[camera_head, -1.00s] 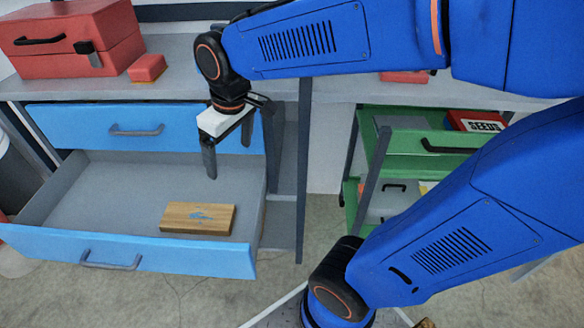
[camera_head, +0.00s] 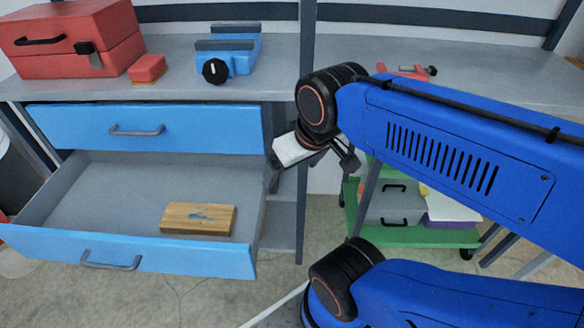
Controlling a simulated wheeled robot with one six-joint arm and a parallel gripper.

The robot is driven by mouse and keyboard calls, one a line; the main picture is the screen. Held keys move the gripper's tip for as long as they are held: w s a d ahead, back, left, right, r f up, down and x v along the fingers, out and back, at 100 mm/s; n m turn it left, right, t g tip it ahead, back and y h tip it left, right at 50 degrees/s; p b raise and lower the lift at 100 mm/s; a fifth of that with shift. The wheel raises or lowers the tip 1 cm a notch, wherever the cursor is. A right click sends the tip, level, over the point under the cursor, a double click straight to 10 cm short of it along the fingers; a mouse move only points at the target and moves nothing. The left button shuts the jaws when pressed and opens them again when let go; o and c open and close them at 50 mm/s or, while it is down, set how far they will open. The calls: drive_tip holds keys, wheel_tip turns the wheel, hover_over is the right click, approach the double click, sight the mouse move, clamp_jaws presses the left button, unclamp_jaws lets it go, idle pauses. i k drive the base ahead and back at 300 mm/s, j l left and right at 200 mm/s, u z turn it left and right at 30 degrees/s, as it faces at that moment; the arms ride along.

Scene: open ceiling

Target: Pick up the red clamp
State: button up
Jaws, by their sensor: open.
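The red clamp (camera_head: 402,71), red with a dark end piece, appears to lie on the right part of the grey workbench (camera_head: 470,78), behind my arm. Its lower part is partly hidden by the blue arm link. My gripper (camera_head: 311,171) hangs below the bench top, in front of the bench's middle post and right of the open drawer. Its fingers are apart with nothing between them. It is lower than the clamp and to its left, well apart from it.
A blue vise (camera_head: 232,52), red toolbox (camera_head: 75,40) and small red block (camera_head: 148,69) stand on the bench's left part. A green cart (camera_head: 415,235) carrying cases stands under the bench's right part.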

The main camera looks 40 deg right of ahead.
sight(421, 73)
drive_tip(key=z, duration=1.35)
drive_tip(key=k+j, duration=0.15)
drive_tip(key=j, duration=0.2)
